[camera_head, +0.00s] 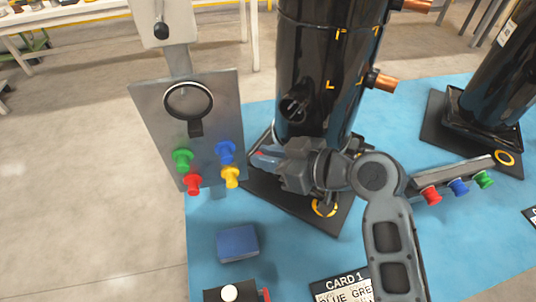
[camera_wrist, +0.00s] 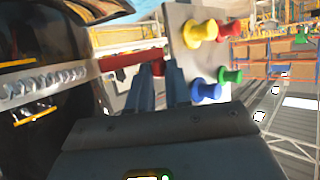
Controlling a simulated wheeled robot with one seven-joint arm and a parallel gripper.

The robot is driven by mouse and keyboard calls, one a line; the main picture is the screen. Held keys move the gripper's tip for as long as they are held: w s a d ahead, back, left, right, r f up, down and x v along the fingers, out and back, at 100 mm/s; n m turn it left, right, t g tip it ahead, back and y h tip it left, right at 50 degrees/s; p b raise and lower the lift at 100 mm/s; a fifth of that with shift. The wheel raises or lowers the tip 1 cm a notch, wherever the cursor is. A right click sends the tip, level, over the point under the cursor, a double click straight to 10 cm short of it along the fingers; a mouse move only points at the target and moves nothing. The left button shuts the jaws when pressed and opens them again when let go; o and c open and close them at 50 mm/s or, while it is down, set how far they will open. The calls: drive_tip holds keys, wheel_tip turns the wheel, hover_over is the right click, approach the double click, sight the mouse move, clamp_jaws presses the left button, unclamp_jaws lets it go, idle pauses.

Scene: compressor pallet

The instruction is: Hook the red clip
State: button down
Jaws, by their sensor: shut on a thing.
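My gripper (camera_head: 266,158) is beside the lower part of the black compressor (camera_head: 327,70), pointing left toward the metal panel. It is shut on a red piece, which I take as the red clip (camera_wrist: 125,60). The clip shows in the wrist view as a red bar reaching left from between the fingertips (camera_wrist: 160,80). In the head view only a small red bit shows at the fingertips. Beyond the fingertips, the metal panel (camera_head: 150,110) carries green (camera_head: 182,160), red (camera_head: 193,184), blue (camera_head: 226,152) and yellow (camera_head: 231,177) pegs. The clip is apart from these pegs in the wrist view.
A round black ring (camera_head: 189,101) is on the panel above the pegs. A silver chain-like strip (camera_wrist: 45,85) runs by the compressor. A blue block (camera_head: 237,243), a black box with a white button (camera_head: 230,293) and a card (camera_head: 342,290) lie on the blue pallet (camera_head: 215,200).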

drive_tip(key=shift+w+r+m+t+h+p, duration=0.1)
drive_tip(key=shift+w+m+t+h+p, duration=0.15)
drive_tip(key=shift+m+t+h, duration=0.2)
drive_tip(key=p, duration=0.1)
drive_tip(key=m+t+h+p, duration=0.2)
drive_tip(key=shift+w+a+r+m, duration=0.2)
drive_tip(key=shift+w+a+m, duration=0.05)
drive_tip(key=shift+w, duration=0.15)
drive_tip(key=m+t+h+p, duration=0.1)
drive_tip(key=p, duration=0.1)
drive_tip(key=w+m+t+h+p, duration=0.1)
drive_tip(key=shift+f+m+h+p, duration=0.15)
drive_tip(key=shift+m+h+p, duration=0.1)
drive_tip(key=shift+m+p, duration=0.15)
drive_tip(key=shift+w+f, duration=0.1)
drive_tip(key=shift+f, duration=0.05)
drive_tip(key=c, duration=1.1)
unclamp_jaws()
drive_tip(key=shift+o, duration=0.2)
drive_tip(key=shift+a, duration=0.1)
